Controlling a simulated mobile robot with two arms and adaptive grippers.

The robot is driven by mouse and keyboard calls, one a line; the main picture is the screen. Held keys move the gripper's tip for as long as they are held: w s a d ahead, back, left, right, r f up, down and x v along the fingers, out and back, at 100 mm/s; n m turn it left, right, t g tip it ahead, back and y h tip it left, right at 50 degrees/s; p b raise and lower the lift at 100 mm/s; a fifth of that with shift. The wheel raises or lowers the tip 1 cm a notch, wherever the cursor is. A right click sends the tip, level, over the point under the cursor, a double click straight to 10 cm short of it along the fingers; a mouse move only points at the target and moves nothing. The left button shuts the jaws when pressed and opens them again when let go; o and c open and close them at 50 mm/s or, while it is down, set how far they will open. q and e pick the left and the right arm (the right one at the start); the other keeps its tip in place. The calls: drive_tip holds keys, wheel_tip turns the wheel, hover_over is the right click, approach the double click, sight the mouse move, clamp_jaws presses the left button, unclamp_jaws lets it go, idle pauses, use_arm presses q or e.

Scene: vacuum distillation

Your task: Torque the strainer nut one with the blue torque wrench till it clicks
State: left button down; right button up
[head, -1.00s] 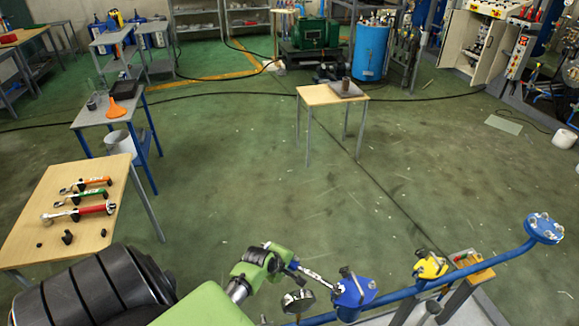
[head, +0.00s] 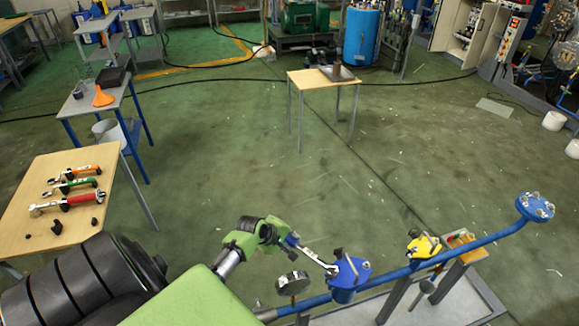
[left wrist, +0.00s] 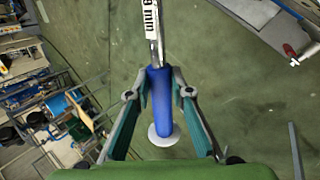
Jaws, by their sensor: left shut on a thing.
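My left gripper (head: 278,234) is shut on the blue handle (left wrist: 160,105) of the torque wrench, its fingers on either side of it. The wrench's metal shaft (head: 312,256) points down and right in the head view, and its head end is at the left edge of the blue strainer cover (head: 352,269). I cannot tell whether it sits on a nut, or which nut is number one. The handle end and shaft show in the left wrist view, but the wrench head is out of that frame. My right gripper is not in view.
A blue pipe (head: 480,243) runs right past a yellow fitting (head: 422,247) to a blue flange (head: 535,206). A wooden table (head: 95,222) at the left holds orange, green and red wrenches. Another small table (head: 305,80) stands behind. Open green floor lies between them.

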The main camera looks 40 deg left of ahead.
use_arm(q)
drive_tip(key=shift+w+r, duration=0.1)
drive_tip(key=shift+w, duration=0.1)
drive_tip(key=shift+w+m+b, duration=0.4)
drive_tip(key=shift+w+b, duration=0.2)
drive_tip(key=shift+b, duration=0.15)
drive_tip(key=shift+w+m+h+b, duration=0.6)
drive_tip(key=shift+w+b, duration=0.1)
drive_tip(key=shift+w, duration=0.15)
drive_tip(key=w+m+b, duration=0.1)
drive_tip(key=w+m+h+b, duration=0.1)
drive_tip(key=w+b, duration=0.1)
drive_tip(key=shift+d, duration=0.4)
